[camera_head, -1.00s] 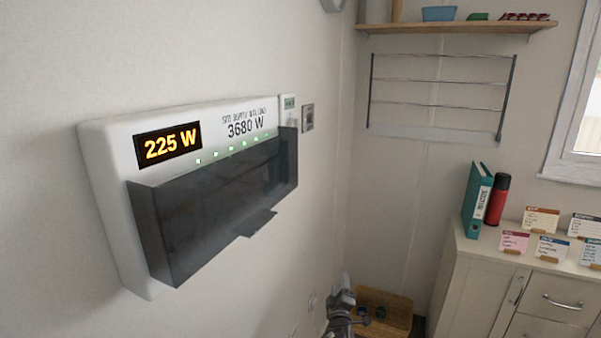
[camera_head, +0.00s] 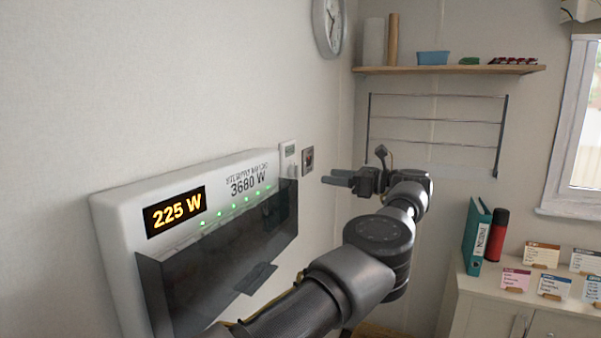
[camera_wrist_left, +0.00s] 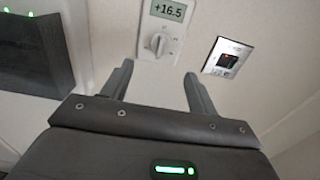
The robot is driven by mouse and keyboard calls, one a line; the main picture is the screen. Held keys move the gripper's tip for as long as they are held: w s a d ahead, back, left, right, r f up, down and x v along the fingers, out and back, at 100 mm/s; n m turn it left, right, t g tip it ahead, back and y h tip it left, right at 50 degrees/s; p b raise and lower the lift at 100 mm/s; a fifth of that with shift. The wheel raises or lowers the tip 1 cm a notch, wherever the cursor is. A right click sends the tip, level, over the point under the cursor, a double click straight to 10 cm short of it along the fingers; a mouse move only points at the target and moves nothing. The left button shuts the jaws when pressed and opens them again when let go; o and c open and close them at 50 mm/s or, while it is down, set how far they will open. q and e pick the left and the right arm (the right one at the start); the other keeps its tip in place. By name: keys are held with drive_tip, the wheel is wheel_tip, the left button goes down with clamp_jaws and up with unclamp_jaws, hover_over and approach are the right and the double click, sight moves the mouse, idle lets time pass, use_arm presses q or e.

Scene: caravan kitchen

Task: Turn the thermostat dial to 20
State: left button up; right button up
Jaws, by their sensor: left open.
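The thermostat (camera_wrist_left: 164,28) is a white wall unit at the top of the left wrist view. Its display (camera_wrist_left: 168,10) reads +16.5, and its round white dial (camera_wrist_left: 158,44) sits below. In the head view the thermostat (camera_head: 289,160) is small, just right of the power panel. My left gripper (camera_head: 335,180) is raised, pointing left toward the wall. In the left wrist view the left gripper (camera_wrist_left: 157,82) is open and empty, its fingers below the dial in the picture and apart from it. My right gripper is in neither view.
The white power panel (camera_head: 115,215) with a dark cover (camera_head: 225,265) reads 225 W and 3680 W. A switch plate (camera_wrist_left: 229,57) is right of the thermostat. A wire rack (camera_head: 437,122), shelf (camera_head: 450,70) and clock (camera_head: 328,25) are farther back. A binder (camera_head: 477,232) stands on the cabinet.

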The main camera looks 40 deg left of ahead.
sight(295, 172)
use_arm(q)
drive_tip(key=p+x, duration=0.4)
drive_tip(key=x, duration=0.6)
drive_tip(key=shift+a, duration=0.35)
drive_tip(key=shift+c, duration=0.5)
